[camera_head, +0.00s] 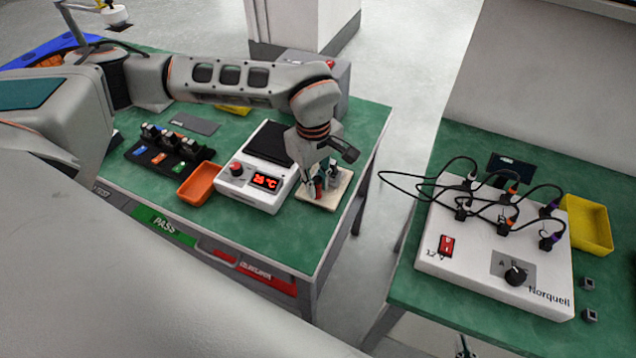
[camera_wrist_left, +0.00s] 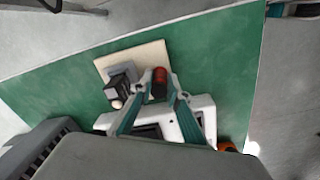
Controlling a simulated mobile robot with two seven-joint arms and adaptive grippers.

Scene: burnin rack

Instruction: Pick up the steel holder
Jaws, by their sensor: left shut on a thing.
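My left gripper (camera_head: 318,186) reaches down over a pale board (camera_head: 336,198) at the right end of the green bench. In the left wrist view its fingers (camera_wrist_left: 158,86) are shut on a small red-and-dark cylindrical piece (camera_wrist_left: 160,76), standing at or just above the board. A grey block with a black part (camera_wrist_left: 119,84) sits beside it on the board, apart from the fingers. I cannot tell for certain which of these is the steel holder. What may be the tips of my right gripper (camera_head: 465,349) show at the bottom edge, too small to judge.
A white heater unit with a red display (camera_head: 258,182) stands close left of the board. An orange tray (camera_head: 197,184) and a black rack (camera_head: 150,158) lie further left. Across a gap, another bench holds a white box (camera_head: 470,270) with cables and a yellow tray (camera_head: 588,226).

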